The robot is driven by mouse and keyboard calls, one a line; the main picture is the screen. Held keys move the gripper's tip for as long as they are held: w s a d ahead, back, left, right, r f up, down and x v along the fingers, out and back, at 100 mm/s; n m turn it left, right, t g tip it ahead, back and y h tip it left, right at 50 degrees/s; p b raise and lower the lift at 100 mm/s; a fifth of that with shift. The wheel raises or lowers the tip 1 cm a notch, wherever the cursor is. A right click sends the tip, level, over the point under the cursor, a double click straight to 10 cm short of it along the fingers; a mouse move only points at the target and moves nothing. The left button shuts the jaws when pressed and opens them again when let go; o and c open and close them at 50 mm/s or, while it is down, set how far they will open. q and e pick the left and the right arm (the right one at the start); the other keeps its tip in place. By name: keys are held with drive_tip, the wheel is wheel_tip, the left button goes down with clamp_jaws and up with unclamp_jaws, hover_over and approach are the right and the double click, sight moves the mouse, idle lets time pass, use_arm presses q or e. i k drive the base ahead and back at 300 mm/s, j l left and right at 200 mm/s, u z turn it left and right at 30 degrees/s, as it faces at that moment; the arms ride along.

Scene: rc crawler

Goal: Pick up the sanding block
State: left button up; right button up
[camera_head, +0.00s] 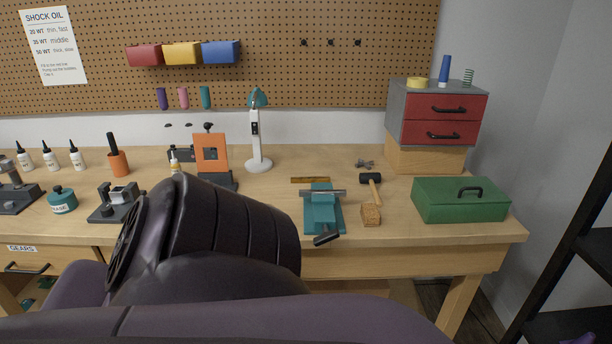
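A small speckled brown block (371,215), which looks like the sanding block, sits near the front edge of the workbench (400,237). It is right of the teal vise (320,212) and just below the handle of a black-headed mallet (371,180). Its top and front show, and nothing covers it. Neither of my grippers is in view. Dark purple-black links of my own arm fill the lower left and middle and hide part of the bench front.
A green toolbox (460,205) stands right of the block, below a red-drawer cabinet (443,118). A brown strip (310,180) lies behind the vise. A white lamp (257,140) and an orange-framed stand (210,153) are farther left. Dark shelving (590,245) stands at the right.

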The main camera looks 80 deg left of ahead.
sight(370, 217)
drive_tip(key=u, duration=1.4)
drive_tip(key=j+u, duration=0.4)
drive_tip(key=i+j+u, duration=0.2)
drive_tip(key=u, duration=0.2)
